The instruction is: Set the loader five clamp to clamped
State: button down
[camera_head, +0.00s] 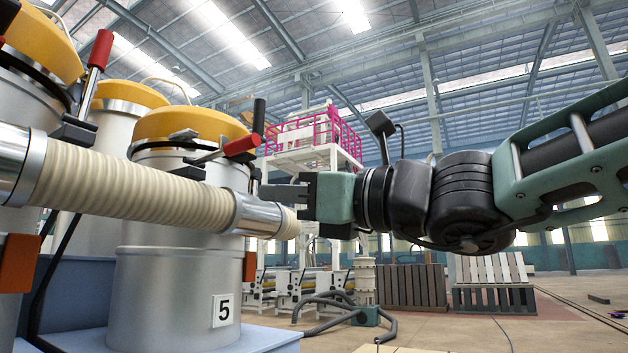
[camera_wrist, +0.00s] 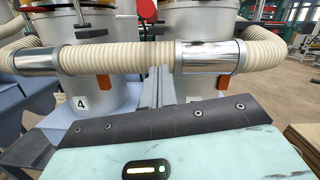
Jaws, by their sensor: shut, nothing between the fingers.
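Loader five (camera_head: 165,290) is a grey canister with a "5" label and a yellow lid (camera_head: 190,122) in the head view. Its clamp has a red-tipped lever (camera_head: 242,145) lying nearly level at the lid rim, its red end pointing right and slightly up. My gripper (camera_head: 268,192) is shut and empty, to the right of and below that red tip, close to the hose's metal cuff. Whether it touches anything is unclear. In the wrist view, loader five's body (camera_wrist: 196,88) is right of the middle; its clamp is not visible there.
A ribbed cream hose (camera_head: 130,185) with a metal cuff (camera_head: 262,215) crosses in front of loader five, just below my gripper. The neighbouring loader's red lever (camera_head: 100,50) stands steeply up. Loader four's label (camera_wrist: 81,102) shows at left in the wrist view.

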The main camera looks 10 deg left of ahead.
aim_at(224, 152)
jog(key=shift+w+a+r+p, duration=0.1)
jog(key=shift+a+r+p, duration=0.75)
jog(key=shift+r, duration=0.25)
jog(key=shift+w+a+r+p, duration=0.1)
jog(key=shift+a+r+p, duration=0.7)
jog(key=shift+r, duration=0.3)
